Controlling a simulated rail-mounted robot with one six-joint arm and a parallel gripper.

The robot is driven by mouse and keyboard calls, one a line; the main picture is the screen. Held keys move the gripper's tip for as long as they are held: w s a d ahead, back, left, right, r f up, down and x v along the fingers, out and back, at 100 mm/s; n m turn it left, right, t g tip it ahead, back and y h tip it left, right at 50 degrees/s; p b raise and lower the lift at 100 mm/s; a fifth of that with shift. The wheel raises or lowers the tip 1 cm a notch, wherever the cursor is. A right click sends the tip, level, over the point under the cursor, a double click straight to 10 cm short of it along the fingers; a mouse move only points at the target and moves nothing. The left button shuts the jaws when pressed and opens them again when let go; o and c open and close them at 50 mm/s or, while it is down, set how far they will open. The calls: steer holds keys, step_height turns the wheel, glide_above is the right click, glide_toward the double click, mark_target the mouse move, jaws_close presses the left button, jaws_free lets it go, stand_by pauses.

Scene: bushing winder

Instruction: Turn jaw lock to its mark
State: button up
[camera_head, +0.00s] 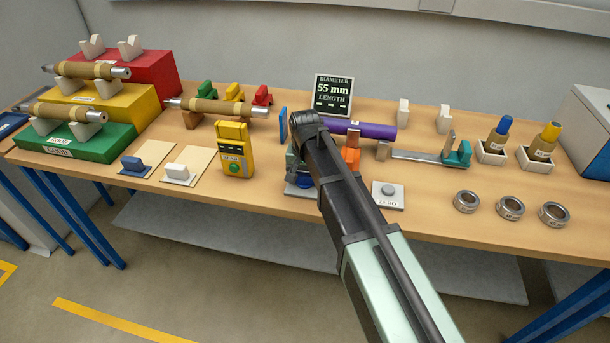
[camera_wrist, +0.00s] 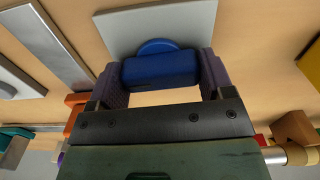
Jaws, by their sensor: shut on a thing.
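A blue jaw lock handle (camera_wrist: 160,70) stands on a round blue base over a light grey plate (camera_wrist: 196,22) in the wrist view. My gripper (camera_wrist: 161,76) has one purple-grey finger on each side of the handle and is shut on it. In the head view the blue lock (camera_head: 305,182) shows low beside my arm, in front of the purple cylinder (camera_head: 372,130). My arm hides much of the lock and gripper there. I cannot make out a mark on the plate in either view.
A yellow device with a green button (camera_head: 235,150) stands to the left. A ZERO button plate (camera_head: 388,195) lies close on the right, with several metal rings beyond it. An orange block (camera_head: 351,155) is just right of my arm. The table's front edge is near.

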mark_target(305, 174)
steer(key=shift+m, duration=0.4)
steer(key=o, duration=0.9)
step_height(305, 174, up, 11)
steer(key=p, duration=1.1)
steer(key=shift+f, duration=0.15)
